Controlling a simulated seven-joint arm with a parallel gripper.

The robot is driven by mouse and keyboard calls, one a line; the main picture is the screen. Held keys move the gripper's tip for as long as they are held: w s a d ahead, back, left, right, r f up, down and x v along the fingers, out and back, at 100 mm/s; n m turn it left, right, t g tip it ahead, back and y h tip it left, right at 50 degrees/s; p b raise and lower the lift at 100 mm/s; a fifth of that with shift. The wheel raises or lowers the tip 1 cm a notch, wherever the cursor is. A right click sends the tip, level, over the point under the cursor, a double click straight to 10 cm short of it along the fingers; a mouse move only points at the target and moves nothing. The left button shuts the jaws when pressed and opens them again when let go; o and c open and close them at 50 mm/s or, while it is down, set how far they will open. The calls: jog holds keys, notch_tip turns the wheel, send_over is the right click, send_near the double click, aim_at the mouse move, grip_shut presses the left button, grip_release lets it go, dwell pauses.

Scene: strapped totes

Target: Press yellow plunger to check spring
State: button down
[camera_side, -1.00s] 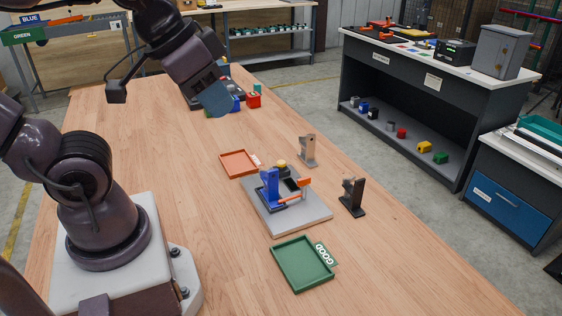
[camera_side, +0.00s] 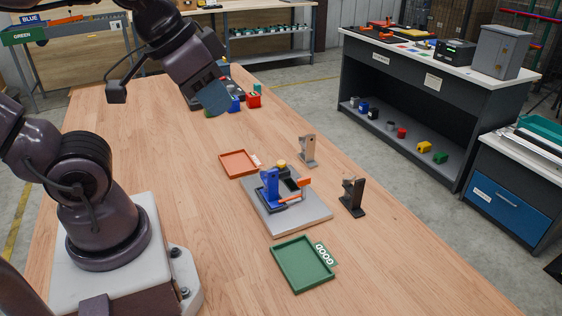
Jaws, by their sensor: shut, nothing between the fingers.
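The yellow plunger (camera_side: 281,163) is a small yellow cap on a dark body at the back of the grey plate (camera_side: 305,219) on the wooden table. A blue upright block (camera_side: 270,188) stands on the plate in front of it, with an orange lever (camera_side: 295,191) to its right. My gripper (camera_side: 214,100) is shut and empty. It is raised at the back left of the plate, well apart from the plunger. Its fingertips are small and partly merged with the blue-grey end of the arm.
An orange tray (camera_side: 223,164) lies behind the plate and a green tray labelled GOOD (camera_side: 276,262) in front. A grey stand (camera_side: 308,150) and a black stand (camera_side: 352,197) are on the right. Coloured blocks (camera_side: 253,101) sit beyond my gripper. The table's left middle is clear.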

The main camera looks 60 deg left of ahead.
dwell(0.8)
jog(key=w+a+f+n+g+y, duration=0.2)
jog(key=w+a+f+g, duration=0.25)
jog(key=a+f, duration=0.4)
jog(key=m+t+h, duration=0.1)
jog(key=m+t, duration=0.7)
jog(key=m, duration=0.2)
send_over(282, 163)
notch_tip(282, 163, down, 10)
jog(key=shift+f, duration=0.2)
jog(key=shift+s, duration=0.1)
jog(key=shift+f, duration=4.45)
